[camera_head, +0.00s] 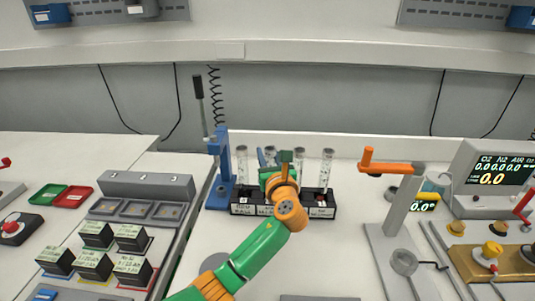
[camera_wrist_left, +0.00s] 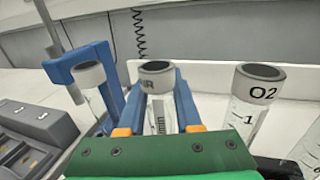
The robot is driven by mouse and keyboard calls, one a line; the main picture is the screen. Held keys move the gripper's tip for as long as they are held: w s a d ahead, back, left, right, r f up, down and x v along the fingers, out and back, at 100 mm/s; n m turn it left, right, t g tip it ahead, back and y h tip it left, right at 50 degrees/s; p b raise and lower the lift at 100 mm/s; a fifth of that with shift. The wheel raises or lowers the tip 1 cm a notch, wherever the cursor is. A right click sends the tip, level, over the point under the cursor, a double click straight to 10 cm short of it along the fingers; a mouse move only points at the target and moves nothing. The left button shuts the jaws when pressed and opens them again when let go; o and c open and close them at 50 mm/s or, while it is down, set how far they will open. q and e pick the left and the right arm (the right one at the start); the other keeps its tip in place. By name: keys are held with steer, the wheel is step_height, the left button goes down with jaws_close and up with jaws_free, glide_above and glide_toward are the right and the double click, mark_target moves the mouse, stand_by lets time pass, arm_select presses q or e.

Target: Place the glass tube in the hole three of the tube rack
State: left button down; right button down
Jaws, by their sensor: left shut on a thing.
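My left gripper (camera_wrist_left: 160,112) is shut on a glass tube (camera_wrist_left: 157,80) with a grey collar, held upright between its blue fingers. In the head view my left gripper (camera_head: 268,160) is over the black tube rack (camera_head: 325,209), and the held tube's top (camera_head: 270,151) shows beside it. The tube's lower end is hidden, so I cannot tell whether it sits in a hole. Other glass tubes stand in the rack: one at the left end (camera_head: 242,164) and two at the right (camera_head: 300,163), (camera_head: 327,168). The wrist view shows a neighbouring tube marked O2 (camera_wrist_left: 258,85). My right gripper is out of view.
A blue stand with a black-handled lever (camera_head: 222,165) is close to the rack's left end. Left are a grey tray unit (camera_head: 148,185) and several black boxes (camera_head: 94,265). Right are an orange-armed grey stand (camera_head: 398,215) and a display monitor (camera_head: 490,175). White tabletop between is free.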

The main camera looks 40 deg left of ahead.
arm_select(q)
steer(key=c, duration=0.6)
jaws_free()
steer(key=v, duration=1.2)
steer(key=shift+r, duration=0.1)
